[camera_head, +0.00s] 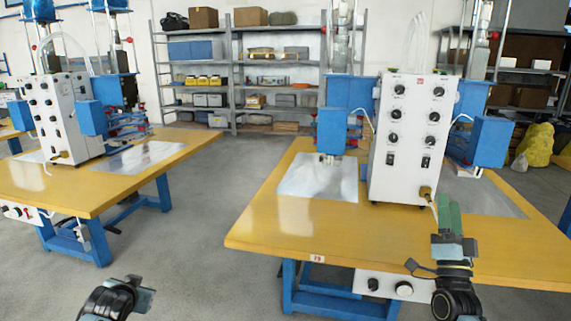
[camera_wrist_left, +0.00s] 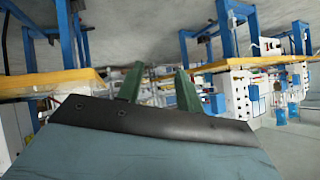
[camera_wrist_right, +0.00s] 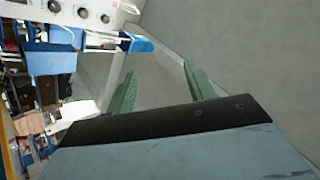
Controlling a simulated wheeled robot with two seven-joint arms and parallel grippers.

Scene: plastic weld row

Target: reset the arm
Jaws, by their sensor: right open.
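My right gripper (camera_head: 449,216) is raised in front of the right-hand workbench, with its green fingers pointing up in the head view. The right wrist view shows its two fingers (camera_wrist_right: 160,88) spread apart with nothing between them. My left arm shows only as a dark wrist part at the bottom left of the head view, and its fingers are not seen there. In the left wrist view the left gripper's green fingers (camera_wrist_left: 158,88) stand apart, with nothing held between them.
The right yellow workbench (camera_head: 275,235) carries a white welding machine (camera_head: 412,140) with blue side units, close beyond my right gripper. A second yellow workbench (camera_head: 75,195) stands at the left. Grey floor (camera_head: 205,235) is open between them. Shelves (camera_head: 230,75) line the back wall.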

